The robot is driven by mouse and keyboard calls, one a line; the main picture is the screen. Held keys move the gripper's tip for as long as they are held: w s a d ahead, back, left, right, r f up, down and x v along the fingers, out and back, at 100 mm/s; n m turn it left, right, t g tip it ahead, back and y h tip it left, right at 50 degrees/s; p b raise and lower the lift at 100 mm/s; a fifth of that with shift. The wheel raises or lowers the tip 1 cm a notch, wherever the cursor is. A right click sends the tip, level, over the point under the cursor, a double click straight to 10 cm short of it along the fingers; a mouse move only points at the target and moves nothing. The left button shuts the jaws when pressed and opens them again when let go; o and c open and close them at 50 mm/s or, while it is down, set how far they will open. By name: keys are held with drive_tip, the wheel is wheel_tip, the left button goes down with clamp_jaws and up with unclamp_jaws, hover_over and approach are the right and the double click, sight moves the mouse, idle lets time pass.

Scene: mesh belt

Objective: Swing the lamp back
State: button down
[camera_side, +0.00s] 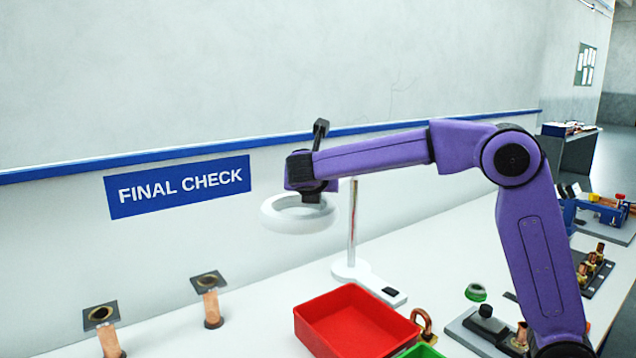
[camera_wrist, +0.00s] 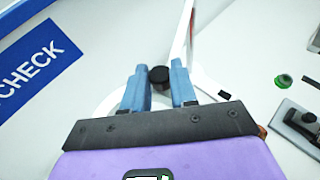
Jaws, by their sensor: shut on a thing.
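The lamp has a white ring head (camera_side: 298,214), a thin upright post (camera_side: 352,222) and a white round base (camera_side: 350,270) on the bench. In the side view the ring hangs level, to the left of the post and well above the bench. My gripper (camera_side: 312,196) is over the ring, pointing down. In the wrist view the blue fingers of my gripper (camera_wrist: 158,88) are shut on a dark round knob (camera_wrist: 159,76) on the lamp head. The ring is partly hidden behind the fingers there. The lamp's arm is largely hidden by my own arm.
A red bin (camera_side: 352,330) stands in front of the lamp base, with a copper fitting (camera_side: 424,322) and a green bin (camera_side: 422,351) beside it. Copper posts with dark square tops (camera_side: 208,283) stand at the left. The wall carries a blue sign (camera_side: 178,187).

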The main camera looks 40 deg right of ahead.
drive_tip(key=c, duration=0.9)
unclamp_jaws()
drive_tip(key=v, duration=1.7)
drive_tip(key=shift+s+a+r, duration=0.1)
drive_tip(key=shift+a, duration=0.05)
